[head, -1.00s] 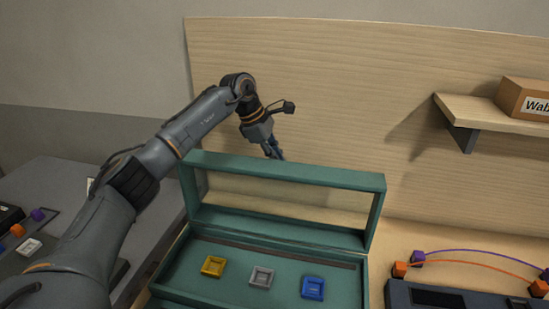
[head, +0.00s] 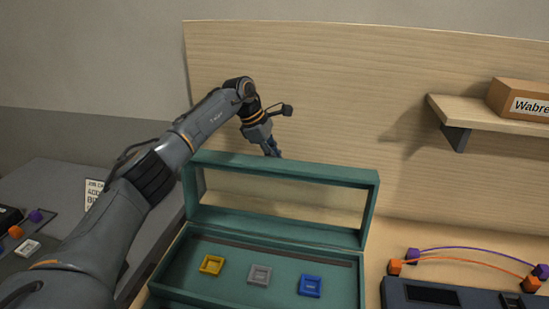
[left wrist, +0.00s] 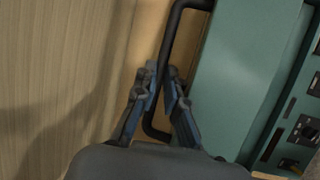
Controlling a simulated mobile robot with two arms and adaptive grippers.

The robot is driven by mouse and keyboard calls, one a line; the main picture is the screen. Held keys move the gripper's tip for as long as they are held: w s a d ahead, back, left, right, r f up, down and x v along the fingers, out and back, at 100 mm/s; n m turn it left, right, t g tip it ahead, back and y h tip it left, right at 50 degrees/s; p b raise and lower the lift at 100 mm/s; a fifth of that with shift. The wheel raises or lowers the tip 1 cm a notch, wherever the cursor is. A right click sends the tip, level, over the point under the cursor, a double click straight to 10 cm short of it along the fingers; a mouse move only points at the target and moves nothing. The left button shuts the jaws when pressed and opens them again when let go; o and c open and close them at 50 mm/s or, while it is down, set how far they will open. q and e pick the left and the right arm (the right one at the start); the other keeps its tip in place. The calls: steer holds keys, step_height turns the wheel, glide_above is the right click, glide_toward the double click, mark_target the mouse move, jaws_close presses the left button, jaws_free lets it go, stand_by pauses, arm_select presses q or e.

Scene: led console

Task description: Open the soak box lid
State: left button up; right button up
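The soak box (head: 362,283) is a green case on the bench with small coloured square pieces inside. Its green-framed lid (head: 290,170) stands raised, roughly upright, at the box's back edge. The wallboard shows through the lid's middle. My left gripper (head: 275,153) is behind the lid's top edge, its tips partly hidden. In the left wrist view, the left gripper's fingers (left wrist: 161,72) are close together around a dark bar handle (left wrist: 168,38) beside the green lid face (left wrist: 235,75). My right gripper is not in view.
A yellow piece (head: 211,265), a grey piece (head: 260,274) and a blue piece (head: 310,286) sit in the box. A dark console (head: 455,293) with orange and purple cables is at right. A shelf (head: 480,113) holds a cardboard box (head: 520,98).

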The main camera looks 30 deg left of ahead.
arm_select(q)
steer(key=o, duration=0.3)
steer(key=shift+w+a+f, duration=0.25)
steer(key=shift+w+f, duration=0.1)
steer(key=shift+f, duration=0.05)
steer(key=shift+o, duration=0.8)
steer(key=shift+w+f, duration=0.1)
steer(key=shift+f, duration=0.05)
steer(key=shift+a+r, duration=0.1)
steer(key=shift+r, duration=0.2)
steer(key=v, duration=1.3)
steer(key=shift+s+d, duration=0.25)
steer(key=shift+r, duration=0.15)
